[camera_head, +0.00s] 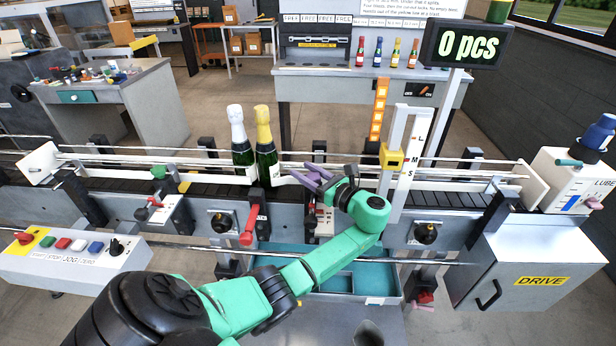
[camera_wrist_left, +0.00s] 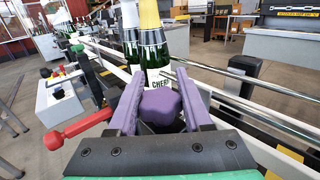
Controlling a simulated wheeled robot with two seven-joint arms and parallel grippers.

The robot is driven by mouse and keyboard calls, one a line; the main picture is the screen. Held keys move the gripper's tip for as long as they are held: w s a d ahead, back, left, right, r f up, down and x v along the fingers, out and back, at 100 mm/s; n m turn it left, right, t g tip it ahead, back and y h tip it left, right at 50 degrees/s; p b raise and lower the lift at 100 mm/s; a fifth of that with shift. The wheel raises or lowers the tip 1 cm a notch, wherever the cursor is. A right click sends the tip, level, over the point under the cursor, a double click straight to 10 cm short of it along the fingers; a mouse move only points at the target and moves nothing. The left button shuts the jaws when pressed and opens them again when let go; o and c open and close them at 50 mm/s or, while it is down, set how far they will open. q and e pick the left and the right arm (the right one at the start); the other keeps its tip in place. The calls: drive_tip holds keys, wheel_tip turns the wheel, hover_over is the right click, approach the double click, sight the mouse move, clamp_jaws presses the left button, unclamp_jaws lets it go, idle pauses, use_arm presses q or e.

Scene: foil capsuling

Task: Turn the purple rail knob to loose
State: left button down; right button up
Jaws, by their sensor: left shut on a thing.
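The purple rail knob (camera_wrist_left: 160,106) is a lobed knob, seen in the left wrist view between the two purple fingers of my left gripper (camera_wrist_left: 162,98). The fingers are shut on its sides. In the head view my left gripper (camera_head: 313,180) is at the front rail of the conveyor, just right of the two bottles. There I cannot make out the knob apart from the purple fingers. The knob's stem and any loose mark are hidden. My right gripper is not in view.
A white-capped bottle (camera_head: 239,140) and a gold-capped bottle (camera_head: 265,143) stand on the conveyor close by. A red lever (camera_head: 248,232) sticks out at the front; it also shows in the left wrist view (camera_wrist_left: 82,127). A teal tray (camera_head: 345,284) lies below my arm.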

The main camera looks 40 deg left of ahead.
use_arm(q)
drive_tip(key=n+g+b, duration=0.2)
drive_tip(key=g, duration=0.1)
drive_tip(key=shift+s+f+g, duration=0.1)
drive_tip(key=shift+s+g, duration=0.1)
drive_tip(key=shift+g, duration=0.1)
drive_tip(key=shift+s+r+n+g+h+b, duration=0.2)
drive_tip(key=shift+n+g+h+b, duration=0.1)
drive_tip(key=shift+n+g+b, duration=0.5)
drive_tip(key=shift+c, duration=1.6)
unclamp_jaws()
